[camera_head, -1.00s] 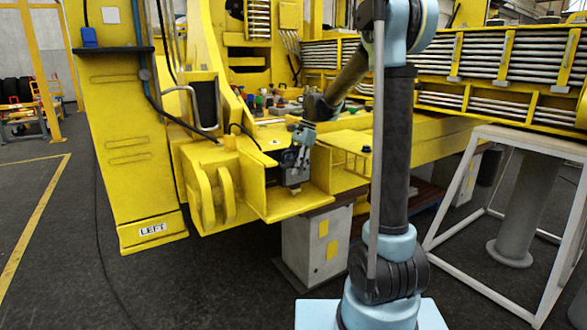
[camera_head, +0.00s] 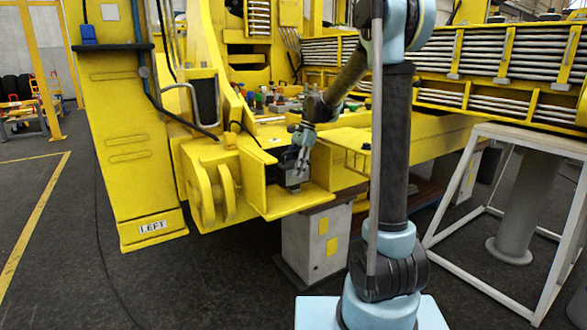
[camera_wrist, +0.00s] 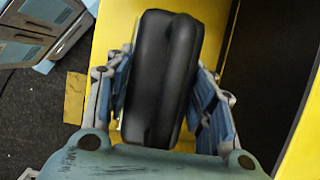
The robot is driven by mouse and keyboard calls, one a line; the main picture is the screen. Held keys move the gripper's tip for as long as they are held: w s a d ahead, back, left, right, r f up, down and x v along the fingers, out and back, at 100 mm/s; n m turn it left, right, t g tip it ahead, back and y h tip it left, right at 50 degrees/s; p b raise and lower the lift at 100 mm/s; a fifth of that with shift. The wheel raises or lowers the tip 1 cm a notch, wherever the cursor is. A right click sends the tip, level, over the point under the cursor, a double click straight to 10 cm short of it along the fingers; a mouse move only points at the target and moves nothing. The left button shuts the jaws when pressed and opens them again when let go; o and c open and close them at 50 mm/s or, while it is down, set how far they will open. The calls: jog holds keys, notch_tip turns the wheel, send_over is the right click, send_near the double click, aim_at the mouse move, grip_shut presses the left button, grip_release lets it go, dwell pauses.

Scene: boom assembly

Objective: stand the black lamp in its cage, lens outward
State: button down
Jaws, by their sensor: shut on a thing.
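The black lamp (camera_wrist: 160,75) is a thick, rounded dark body between the two fingers of my gripper (camera_wrist: 160,105) in the wrist view. The fingers press on both its sides. In the head view my gripper (camera_head: 297,165) points down, low over a yellow ledge (camera_head: 300,201), beside an upright yellow plate. The lamp there is a small dark block at the fingertips, partly covered by them. I cannot tell whether it touches the ledge. Its lens face cannot be made out. The cage cannot be clearly told apart from the other yellow steelwork.
The upright yellow plate (camera_head: 252,180) stands close left of my gripper, with rounded yellow lugs (camera_head: 215,195) further left. A grey pedestal (camera_head: 313,245) stands below the ledge. A bench of small coloured parts (camera_head: 285,103) lies behind. A white frame stand (camera_head: 500,200) is at right.

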jog(key=shift+f, duration=0.1)
dwell(0.3)
jog(key=c, duration=0.6)
grip_release()
jog(key=shift+c, duration=0.2)
jog(key=v, duration=1.2)
